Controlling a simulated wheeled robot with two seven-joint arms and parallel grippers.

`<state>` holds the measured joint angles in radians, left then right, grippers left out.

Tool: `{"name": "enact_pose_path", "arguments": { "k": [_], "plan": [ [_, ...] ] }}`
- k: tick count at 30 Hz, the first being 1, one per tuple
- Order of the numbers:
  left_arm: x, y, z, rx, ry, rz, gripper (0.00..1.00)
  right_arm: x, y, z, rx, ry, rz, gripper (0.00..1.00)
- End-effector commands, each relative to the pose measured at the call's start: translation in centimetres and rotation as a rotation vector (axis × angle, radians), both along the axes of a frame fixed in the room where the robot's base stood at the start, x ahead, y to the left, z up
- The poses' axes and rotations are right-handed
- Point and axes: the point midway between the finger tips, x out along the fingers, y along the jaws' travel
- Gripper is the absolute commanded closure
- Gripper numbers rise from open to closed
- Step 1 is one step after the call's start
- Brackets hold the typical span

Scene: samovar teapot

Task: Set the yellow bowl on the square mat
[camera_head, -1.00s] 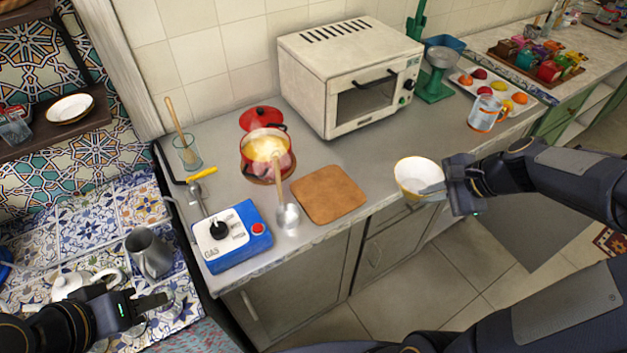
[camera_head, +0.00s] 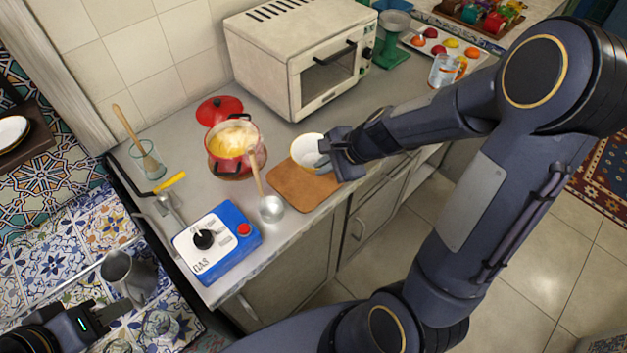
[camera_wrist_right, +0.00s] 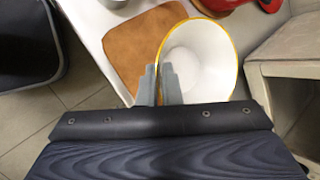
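The yellow bowl (camera_head: 306,150), white inside with a yellow rim, is in my right gripper (camera_head: 330,156). In the right wrist view one finger is outside and one inside the wall of the bowl (camera_wrist_right: 204,60), and the gripper (camera_wrist_right: 159,84) is shut on it. The square mat (camera_head: 296,192) is brown and lies on the counter. The bowl overlaps the mat's back right part in the head view and the right edge of the mat (camera_wrist_right: 143,48) in the wrist view. I cannot tell whether they touch. My left gripper (camera_head: 112,308) is low at the left, its opening unclear.
A red pot (camera_head: 232,140) of yellow food stands behind the mat. A ladle (camera_head: 270,208) stands left of it, beside a blue gas burner (camera_head: 216,240). A white toaster oven (camera_head: 300,65) stands behind the bowl. A grey mug (camera_head: 128,276) is near my left gripper.

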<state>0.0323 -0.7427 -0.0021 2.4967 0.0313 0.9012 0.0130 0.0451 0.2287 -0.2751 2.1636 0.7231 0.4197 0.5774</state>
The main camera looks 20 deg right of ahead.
Motion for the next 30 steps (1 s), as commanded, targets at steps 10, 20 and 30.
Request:
{"name": "enact_pose_path", "arguments": {
  "k": [10, 20, 30],
  "plan": [
    [0.0, 0.0, -1.7, 0.0, 0.0, 0.0, 0.64, 1.3, 2.0, -3.5, 0.0, 0.001, 0.0, 1.0],
    [0.0, 0.0, -3.0, 0.0, 0.0, 0.0, 0.64, 1.3, 1.9, -5.7, 0.0, -0.002, -0.001, 1.0],
    [0.0, 0.0, -3.2, 0.0, 0.0, 0.0, 0.64, 1.2, 1.9, -5.9, 0.0, -0.002, -0.001, 0.85]
  ]
}}
